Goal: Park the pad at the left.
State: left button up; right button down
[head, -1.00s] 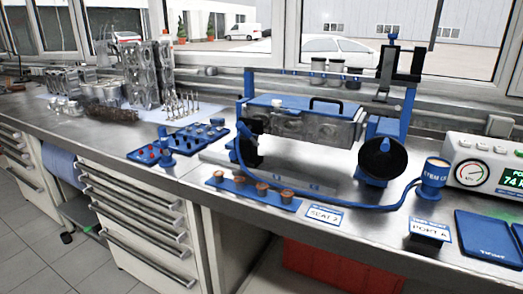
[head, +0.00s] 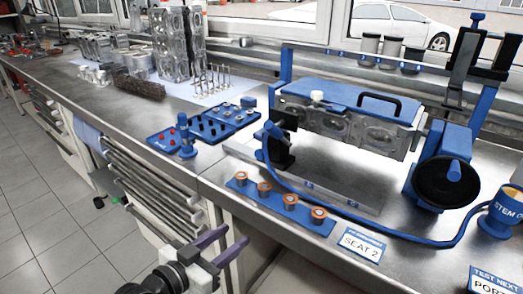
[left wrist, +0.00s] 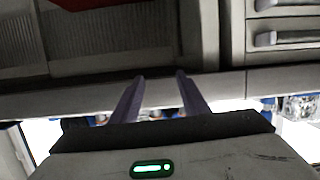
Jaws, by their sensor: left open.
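My left gripper (head: 234,238) is at the bottom of the head view, in front of the bench edge. Its two purple fingers are apart with nothing between them; the left wrist view also shows both fingers (left wrist: 158,95) apart. A blue flat pad-like plate with a black handle (head: 350,96) lies on top of the metal engine head (head: 345,128) in the blue stand, well beyond my gripper. A blue hose (head: 340,212) runs from the stand's left side to the blue cup marked STEM (head: 500,215). I cannot tell for sure which part is the pad. My right gripper is not in view.
A blue strip with several copper-coloured cups (head: 280,204) and a SEAT 2 card (head: 361,244) lie at the front of the bench. Blue trays of small parts (head: 215,126) and a blue post (head: 186,140) stand left. Drawers (head: 150,185) are below.

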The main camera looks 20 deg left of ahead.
aim_at(258, 157)
pick_arm(q)
jog(key=w+a+r+t+h, duration=0.1)
jog(key=w+r, duration=0.2)
jog(key=r, duration=0.3)
jog(key=w+a+r+t, duration=0.1)
jog(key=w+r+t, duration=0.1)
jog(key=r, duration=0.5)
jog(key=shift+m, duration=0.3)
jog(key=p+x, duration=0.1)
jog(key=x, duration=0.8)
jog(key=shift+w+d+f+p, duration=0.1)
jog(key=shift+d+f+p, duration=0.1)
jog(key=shift+p, duration=0.1)
jog(key=shift+w+d, duration=0.1)
jog(key=shift+w, duration=0.3)
jog(key=shift+c, duration=0.3)
jog(key=shift+f, duration=0.1)
grip_shut()
